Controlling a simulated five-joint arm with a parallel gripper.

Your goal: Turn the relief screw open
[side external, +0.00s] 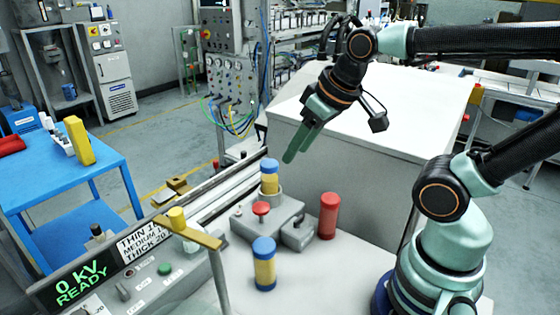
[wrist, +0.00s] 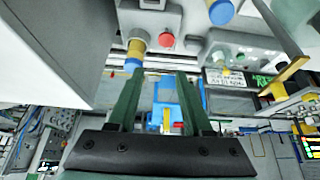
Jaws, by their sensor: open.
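A grey block (side external: 268,222) on the work surface carries a red round-topped knob (side external: 261,209), which may be the relief screw; I cannot be sure. A small dark part (side external: 298,226) sits at the block's right end. A yellow cylinder with a blue top (side external: 269,180) stands upright in a round seat at the block's back. My gripper (side external: 297,147) is open and empty, above and behind the block, touching nothing. In the wrist view, the red knob (wrist: 166,40) and blue-and-yellow cylinder (wrist: 135,54) lie beyond the fingertips (wrist: 158,84).
A red cylinder (side external: 328,216) stands right of the block, and another blue-topped yellow cylinder (side external: 264,264) stands in front. A yellow bar on a post (side external: 188,232) and a panel reading "0 KV READY" (side external: 78,283) are at left. A large white box (side external: 350,160) stands behind.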

